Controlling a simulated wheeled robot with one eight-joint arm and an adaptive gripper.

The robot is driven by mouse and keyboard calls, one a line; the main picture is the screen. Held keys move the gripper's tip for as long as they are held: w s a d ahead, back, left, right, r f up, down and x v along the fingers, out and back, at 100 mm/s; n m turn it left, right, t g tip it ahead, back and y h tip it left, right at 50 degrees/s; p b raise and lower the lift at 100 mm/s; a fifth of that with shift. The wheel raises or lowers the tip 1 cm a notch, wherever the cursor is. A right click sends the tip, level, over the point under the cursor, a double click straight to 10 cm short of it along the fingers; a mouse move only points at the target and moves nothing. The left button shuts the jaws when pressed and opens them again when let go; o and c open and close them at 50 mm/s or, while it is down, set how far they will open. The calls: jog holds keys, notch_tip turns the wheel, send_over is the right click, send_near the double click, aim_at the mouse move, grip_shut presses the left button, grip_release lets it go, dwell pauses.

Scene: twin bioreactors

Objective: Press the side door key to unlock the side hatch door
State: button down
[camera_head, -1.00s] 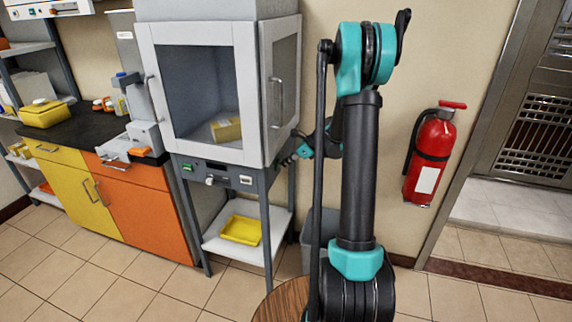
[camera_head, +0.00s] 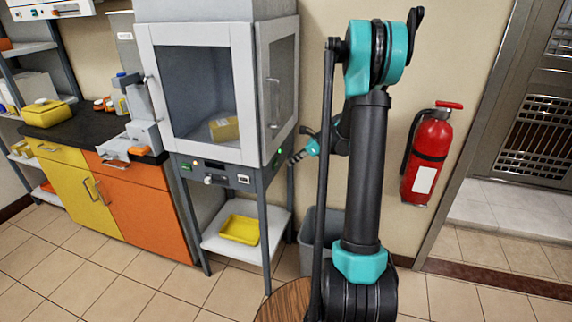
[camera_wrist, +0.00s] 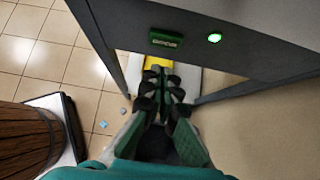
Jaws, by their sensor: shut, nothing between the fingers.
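The grey bioreactor cabinet stands left of my arm in the head view. Its side hatch door (camera_head: 282,85), with a vertical handle, looks closed. The green side door key (camera_wrist: 165,40) is on the side panel, ahead of my fingers in the wrist view. A small green light (camera_wrist: 214,37) glows right of the key; it also shows in the head view (camera_head: 280,151). My gripper (camera_wrist: 163,78) is shut and empty, with its tips below the key in the picture and apparently clear of it. In the head view my gripper (camera_head: 295,157) is small beside the panel's lower edge.
A yellow tray (camera_head: 240,229) lies on the stand's lower shelf (camera_head: 215,243). A grey bin (camera_head: 307,252) stands behind my arm. A fire extinguisher (camera_head: 427,155) hangs on the wall at right. Tiled floor is open in front of the stand.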

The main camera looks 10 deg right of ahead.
jog(key=v, duration=0.8)
jog(key=shift+f, duration=0.1)
jog(key=s+a+f+n+h, duration=0.1)
jog(key=s+a+n+h, duration=0.15)
jog(key=s+n, duration=0.45)
jog(key=s+a+f+n+h, duration=0.15)
jog(key=s+a+n, duration=0.25)
jog(key=s, duration=0.5)
jog(key=s+f+n+h, duration=0.2)
jog(key=s+n, duration=0.4)
jog(key=s, duration=0.2)
jog(key=s+d+f+n+h, duration=0.1)
jog(key=s+f+n+h, duration=0.1)
jog(key=s+n, duration=0.4)
jog(key=shift+s+d+f+n, duration=0.25)
jog(key=shift+s+n, duration=0.05)
jog(key=shift+s, duration=0.6)
jog(key=c, duration=2.3)
grip_release()
